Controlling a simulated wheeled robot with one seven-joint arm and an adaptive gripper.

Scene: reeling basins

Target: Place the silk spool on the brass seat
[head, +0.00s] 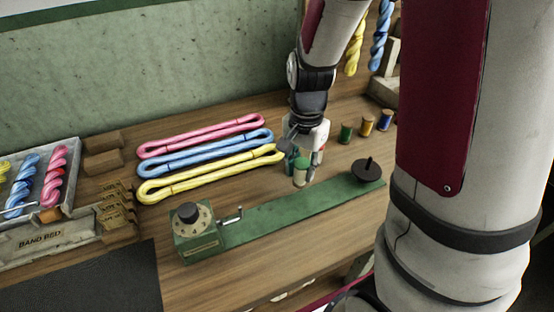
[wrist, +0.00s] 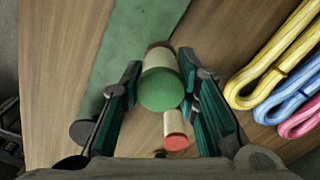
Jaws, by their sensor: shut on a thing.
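My gripper (head: 301,168) is shut on the silk spool (head: 300,175), which has a green top and a pale body. In the wrist view the spool (wrist: 160,88) sits between the two teal-padded fingers, its green end toward the camera. It is beside the back edge of a long green bed (head: 300,210); I cannot tell whether it touches the table. I cannot pick out a brass seat for certain. A dark disc with an upright pin (head: 367,170) stands at the bed's right end. A green box with a black knob and small crank (head: 198,230) is at its left end.
Pink, blue and yellow skeins (head: 210,160) lie behind and left. Several small spools (head: 366,125) stand at the back right. A skein tray (head: 40,190) and wooden blocks (head: 104,162) are at left. A small red-ended cylinder (wrist: 175,135) shows beside the spool.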

